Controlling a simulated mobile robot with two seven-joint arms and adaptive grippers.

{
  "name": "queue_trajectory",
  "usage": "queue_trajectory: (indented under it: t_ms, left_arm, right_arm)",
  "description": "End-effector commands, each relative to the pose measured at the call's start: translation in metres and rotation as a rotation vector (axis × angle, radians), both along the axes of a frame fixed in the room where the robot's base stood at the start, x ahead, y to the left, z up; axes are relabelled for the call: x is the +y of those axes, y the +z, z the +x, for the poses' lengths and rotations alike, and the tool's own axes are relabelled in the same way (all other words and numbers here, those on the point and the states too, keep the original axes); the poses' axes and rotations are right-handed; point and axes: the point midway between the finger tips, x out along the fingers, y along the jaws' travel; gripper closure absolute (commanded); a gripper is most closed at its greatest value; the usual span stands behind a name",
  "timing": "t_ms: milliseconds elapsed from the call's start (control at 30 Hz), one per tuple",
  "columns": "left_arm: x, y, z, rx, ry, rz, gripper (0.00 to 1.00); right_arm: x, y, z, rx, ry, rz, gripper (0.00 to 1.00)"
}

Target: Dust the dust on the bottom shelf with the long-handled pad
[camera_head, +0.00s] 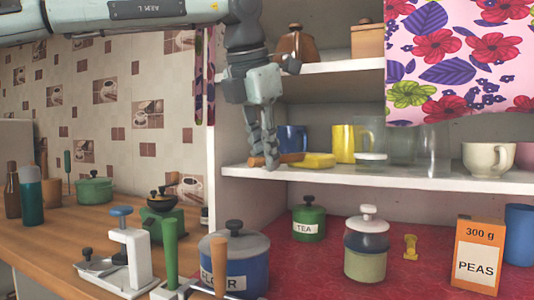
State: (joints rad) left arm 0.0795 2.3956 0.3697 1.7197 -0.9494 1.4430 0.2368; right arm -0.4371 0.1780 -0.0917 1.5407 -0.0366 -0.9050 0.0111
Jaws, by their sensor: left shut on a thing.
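My left gripper (270,158) hangs down in front of the lower white shelf (330,178). It is shut on the wooden handle (291,157) of the long-handled pad. The yellow pad (319,160) points right, at the level of the shelf top near its left end. I cannot tell whether it touches the shelf. I cannot make out any dust on the shelf. My right gripper is not in view.
On this shelf stand a blue mug (292,138), a yellow mug (343,143), clear glasses (398,148) and a cream cup (488,158). A flowered cloth (460,60) hangs at upper right. Below, a peas box (479,255) and jars stand on red oilcloth (335,238).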

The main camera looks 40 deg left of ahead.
Motion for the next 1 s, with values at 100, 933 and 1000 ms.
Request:
queue_trajectory:
  t_ms: [100, 933, 1000]
  left_arm:
    - [0.006, -0.002, -0.002, 0.003, 0.001, 0.0, 1.0]
    - [0.039, 0.0, -0.012, 0.002, 0.002, -0.001, 1.0]
    - [0.042, 0.0, -0.013, 0.002, 0.001, -0.001, 1.0]
  right_arm:
    - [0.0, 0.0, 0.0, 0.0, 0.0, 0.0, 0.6]
    - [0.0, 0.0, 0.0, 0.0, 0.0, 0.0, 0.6]
    - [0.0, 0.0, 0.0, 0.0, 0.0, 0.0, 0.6]
